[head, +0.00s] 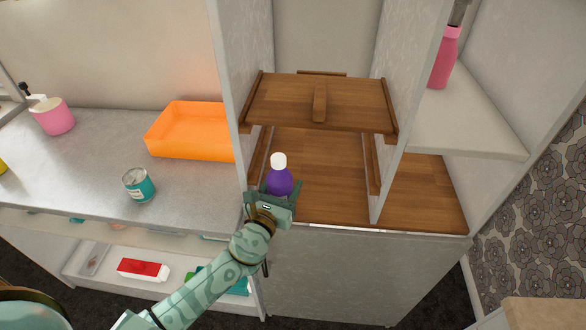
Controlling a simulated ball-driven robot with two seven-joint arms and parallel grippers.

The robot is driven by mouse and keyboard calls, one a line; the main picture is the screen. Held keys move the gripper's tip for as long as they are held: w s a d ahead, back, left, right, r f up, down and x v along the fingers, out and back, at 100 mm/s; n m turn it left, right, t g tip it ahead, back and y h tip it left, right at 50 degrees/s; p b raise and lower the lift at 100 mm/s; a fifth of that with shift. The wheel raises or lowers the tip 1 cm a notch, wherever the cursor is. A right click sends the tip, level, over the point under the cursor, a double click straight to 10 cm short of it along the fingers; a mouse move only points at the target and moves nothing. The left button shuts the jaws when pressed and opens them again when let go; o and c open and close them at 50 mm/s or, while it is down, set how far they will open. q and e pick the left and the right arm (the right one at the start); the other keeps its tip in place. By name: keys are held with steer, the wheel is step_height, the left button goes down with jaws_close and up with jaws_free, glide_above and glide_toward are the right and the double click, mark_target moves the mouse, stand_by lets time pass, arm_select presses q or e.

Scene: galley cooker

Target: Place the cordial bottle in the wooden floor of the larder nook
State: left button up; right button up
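A purple bottle with a white cap (280,182), which looks like the cordial bottle, stands upright between the fingers of my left gripper (279,190). The fingers are around its lower part and hide its base. It is at the front left edge of the larder nook, in front of the wooden floor (325,165). I cannot tell whether its base touches anything. The floor's visible part is bare. My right gripper is out of view.
A wooden shelf-like piece with a handle (287,100) hangs above the nook floor. A white divider (392,170) bounds it on the right. A pink bottle (444,60) stands on the right shelf.

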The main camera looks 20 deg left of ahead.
arm_select(q)
steer(key=w, duration=0.6)
steer(key=shift+a+b, duration=0.1)
steer(key=shift+b, duration=0.3)
steer(key=shift+w+f, duration=0.15)
steer(key=shift+w, duration=0.1)
steer(key=shift+s, duration=0.1)
steer(key=shift+f, duration=0.1)
steer(key=o, duration=1.2)
